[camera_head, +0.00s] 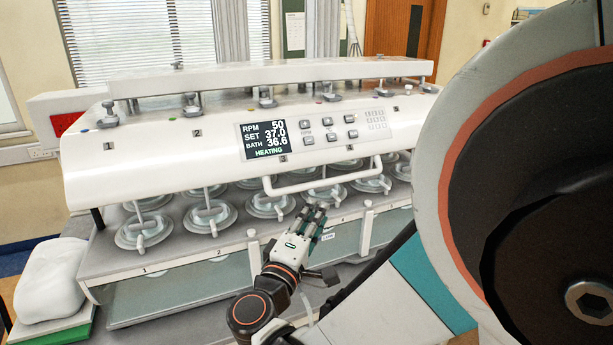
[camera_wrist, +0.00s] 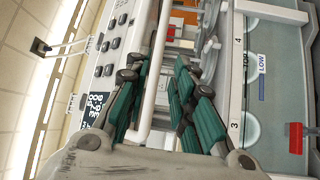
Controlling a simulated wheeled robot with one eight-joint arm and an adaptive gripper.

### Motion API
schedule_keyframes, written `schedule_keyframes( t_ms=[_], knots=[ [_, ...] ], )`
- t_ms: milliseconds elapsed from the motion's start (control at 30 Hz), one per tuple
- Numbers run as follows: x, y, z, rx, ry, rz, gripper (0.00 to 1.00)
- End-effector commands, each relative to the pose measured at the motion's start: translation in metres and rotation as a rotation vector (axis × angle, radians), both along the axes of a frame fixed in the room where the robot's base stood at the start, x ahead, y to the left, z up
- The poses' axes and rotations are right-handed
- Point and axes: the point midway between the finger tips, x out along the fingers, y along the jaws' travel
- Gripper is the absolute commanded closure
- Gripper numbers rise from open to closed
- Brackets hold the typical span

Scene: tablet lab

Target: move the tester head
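The tester head (camera_head: 165,165) is a long white housing with a numbered front, a display reading HEATING and several buttons. It stands over the row of lidded vessels. A white bar handle (camera_head: 322,180) projects from its front; it also shows in the wrist view (camera_wrist: 152,85), running between the fingers in the picture. My gripper (camera_head: 316,212) is just below and in front of the handle. In the wrist view my gripper (camera_wrist: 162,85) has its green-padded fingers spread apart. I see no contact with the bar, and cannot tell its depth between them.
Clear-lidded vessels (camera_head: 209,217) stand in rows in the bath deck below the head. White posts (camera_head: 367,228) rise at the deck's front edge. A white bundle (camera_head: 50,280) lies on a green-edged block at the left.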

Motion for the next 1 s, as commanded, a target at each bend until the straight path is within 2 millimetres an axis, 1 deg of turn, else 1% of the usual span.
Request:
schedule_keyframes(
  t_ms=[167, 500, 700, 833, 1000],
  knots=[
    [0.016, -0.009, 0.002, 0.001, -0.001, -0.004, 0.77],
    [0.074, -0.04, 0.01, 0.001, 0.0, -0.004, 0.77],
    [0.102, -0.054, 0.015, 0.001, 0.0, -0.003, 0.77],
    [0.114, -0.06, 0.017, 0.001, 0.0, -0.003, 0.77],
    [0.119, -0.062, 0.018, 0.001, 0.0, 0.0, 0.77]
  ],
)
